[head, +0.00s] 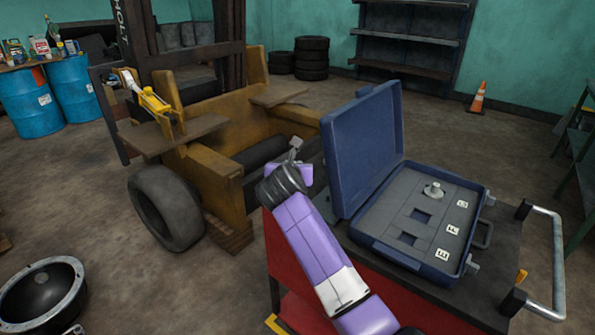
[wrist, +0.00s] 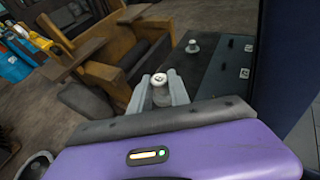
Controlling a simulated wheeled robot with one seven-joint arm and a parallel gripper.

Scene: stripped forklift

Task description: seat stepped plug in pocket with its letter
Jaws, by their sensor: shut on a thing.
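My gripper (wrist: 160,88) is shut on a grey stepped plug (wrist: 159,78), whose round top shows between the fingers in the wrist view. In the head view my gripper (head: 296,150) is held up left of the open case's lid; the plug is too small there to make out clearly. The blue case (head: 405,262) has a grey foam insert with white letter tags that look like E (head: 442,254), R (head: 453,230) and B (head: 462,204). Square pockets beside E (head: 408,238) and R (head: 422,215) are empty. A metal plug (head: 434,190) stands in the pocket beside B.
The raised blue lid (head: 365,145) stands between my gripper and the foam. Another metal piece (wrist: 193,46) and small letter tags (wrist: 244,73) are on a dark surface in the wrist view. The case rests on a red cart (head: 375,290). A yellow forklift (head: 215,170) stands at left.

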